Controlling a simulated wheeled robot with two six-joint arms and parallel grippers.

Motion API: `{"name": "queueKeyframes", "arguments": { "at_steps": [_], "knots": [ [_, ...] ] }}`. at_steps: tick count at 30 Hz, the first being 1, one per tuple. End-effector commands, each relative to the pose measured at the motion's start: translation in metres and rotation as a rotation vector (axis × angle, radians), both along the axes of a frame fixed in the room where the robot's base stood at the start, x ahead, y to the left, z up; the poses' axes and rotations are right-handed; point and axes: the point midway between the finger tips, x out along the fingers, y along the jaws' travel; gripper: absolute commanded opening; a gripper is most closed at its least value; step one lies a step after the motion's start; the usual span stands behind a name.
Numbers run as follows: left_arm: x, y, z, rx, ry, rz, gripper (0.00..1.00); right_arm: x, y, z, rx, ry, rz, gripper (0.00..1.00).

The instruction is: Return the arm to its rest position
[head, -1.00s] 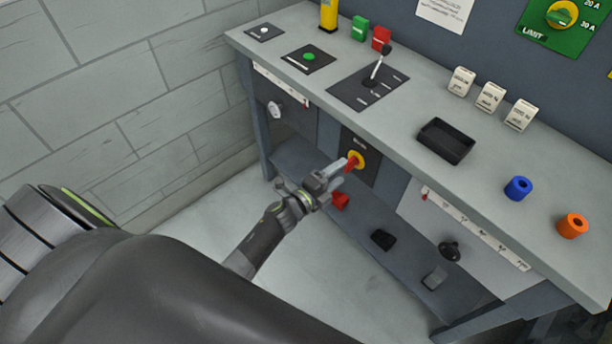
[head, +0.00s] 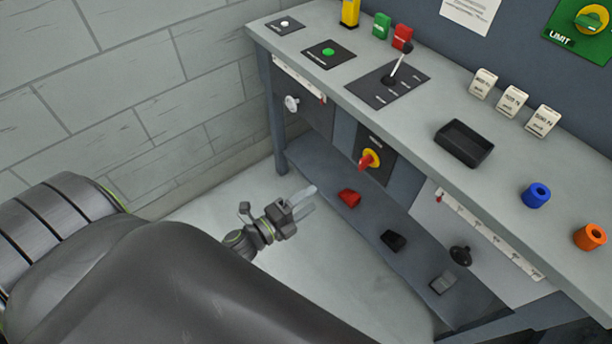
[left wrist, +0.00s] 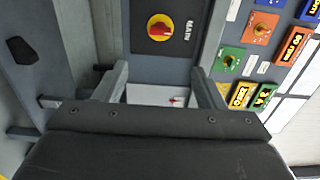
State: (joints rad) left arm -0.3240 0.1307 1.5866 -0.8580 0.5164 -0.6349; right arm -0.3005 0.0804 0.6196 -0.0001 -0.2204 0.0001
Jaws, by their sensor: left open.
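My left gripper (head: 304,202) is in the lower middle of the head view, in front of the bench and apart from it. It is open and empty. In the left wrist view its two fingers (left wrist: 162,88) stand apart with nothing between them. A red and yellow rotary switch (head: 369,160) is on a dark panel on the bench front, to the right of the gripper. In the left wrist view the same switch (left wrist: 160,27) is above the fingers, on a panel marked MAIN. My right gripper is not in view.
The grey bench top (head: 345,75) carries a lever (head: 398,65), a black tray (head: 464,142) and blue (head: 536,195) and orange (head: 590,236) cylinders. A lower shelf holds a red block (head: 349,198) and dark pieces. A block wall stands left. The floor around the gripper is clear.

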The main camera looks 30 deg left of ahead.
Motion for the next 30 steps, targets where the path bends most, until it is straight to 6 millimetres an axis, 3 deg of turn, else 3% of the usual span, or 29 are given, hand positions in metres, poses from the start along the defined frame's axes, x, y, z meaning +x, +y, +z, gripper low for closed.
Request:
{"name": "queueKeyframes", "arguments": {
  "at_steps": [12,16,20,23,27,30],
  "knots": [
    [0.0,0.001,-0.002,-0.004,0.006,0.003,0.64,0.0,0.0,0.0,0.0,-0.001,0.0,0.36],
    [-0.003,0.011,-0.025,-0.076,0.09,0.059,0.64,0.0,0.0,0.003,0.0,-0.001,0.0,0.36],
    [-0.02,0.035,-0.087,-0.263,0.307,0.218,0.64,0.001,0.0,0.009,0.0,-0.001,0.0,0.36],
    [-0.053,0.056,-0.151,-0.445,0.52,0.401,0.64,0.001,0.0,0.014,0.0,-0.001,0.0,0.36],
    [-0.123,0.076,-0.231,-0.674,0.797,0.687,0.64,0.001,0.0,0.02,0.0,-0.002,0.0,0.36],
    [-0.184,0.081,-0.276,-0.813,0.969,0.904,0.64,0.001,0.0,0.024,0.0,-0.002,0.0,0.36]
  ]
}}
